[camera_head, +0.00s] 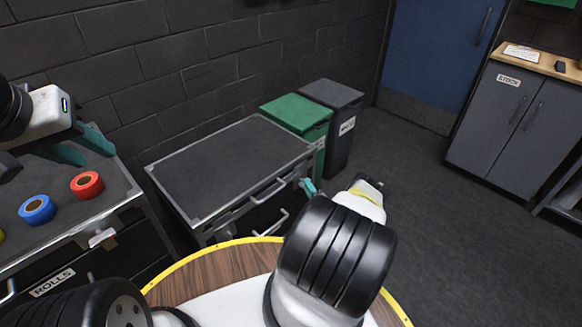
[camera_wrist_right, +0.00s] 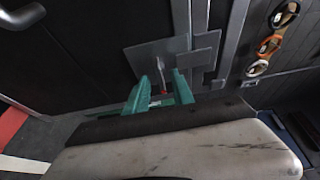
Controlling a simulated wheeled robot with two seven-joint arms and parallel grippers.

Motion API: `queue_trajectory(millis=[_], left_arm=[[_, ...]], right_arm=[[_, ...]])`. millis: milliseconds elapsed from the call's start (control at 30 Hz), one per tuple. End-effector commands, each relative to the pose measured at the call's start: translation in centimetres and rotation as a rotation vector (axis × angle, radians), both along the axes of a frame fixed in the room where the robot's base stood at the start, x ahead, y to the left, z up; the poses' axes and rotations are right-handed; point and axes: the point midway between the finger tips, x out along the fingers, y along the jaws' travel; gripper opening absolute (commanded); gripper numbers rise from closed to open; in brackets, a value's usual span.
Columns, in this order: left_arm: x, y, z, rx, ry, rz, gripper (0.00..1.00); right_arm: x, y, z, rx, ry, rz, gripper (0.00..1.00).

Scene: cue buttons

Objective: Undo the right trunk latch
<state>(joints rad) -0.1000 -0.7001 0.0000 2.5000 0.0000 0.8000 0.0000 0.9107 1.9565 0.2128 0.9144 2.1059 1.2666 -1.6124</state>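The trunk (camera_head: 235,160) is a dark grey box with a flat lid, metal edging and handles on its front. My right gripper (camera_head: 308,187) is at the trunk's right front corner. In the right wrist view, the trunk's front face holds grey latch plates (camera_wrist_right: 150,56). The right gripper's teal fingers (camera_wrist_right: 161,82) stand apart there, with a thin grey lever and a small red piece between them. I cannot tell whether the fingers touch the lever. My left gripper (camera_head: 84,148) is at the far left over a bench, its teal fingers apart and empty.
The bench (camera_head: 130,190) at the left carries a red tape roll (camera_head: 87,185) and a blue one (camera_head: 38,209). A green bin (camera_head: 298,112) and a dark bin (camera_head: 335,95) stand behind the trunk. Floor at the right is clear up to a grey cabinet (camera_head: 510,115).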

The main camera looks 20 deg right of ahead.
Motion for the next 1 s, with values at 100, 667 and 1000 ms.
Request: queue_trajectory(millis=[100, 667, 1000], left_arm=[[0.0, 0.0, 0.0, 0.0, 0.0, 0.0, 0.36], [0.01, 0.0, -0.01, 0.0, 0.0, 0.0, 0.36], [0.0, 0.0, 0.0, 0.0, 0.0, 0.0, 0.36]], right_arm=[[0.4, 0.05, 0.01, 0.001, 0.0, 0.0, 0.29], [0.37, 0.02, 0.0, 0.001, 0.001, 0.0, 0.0], [0.32, -0.11, 0.1, 0.069, 0.029, -0.001, 0.0]])
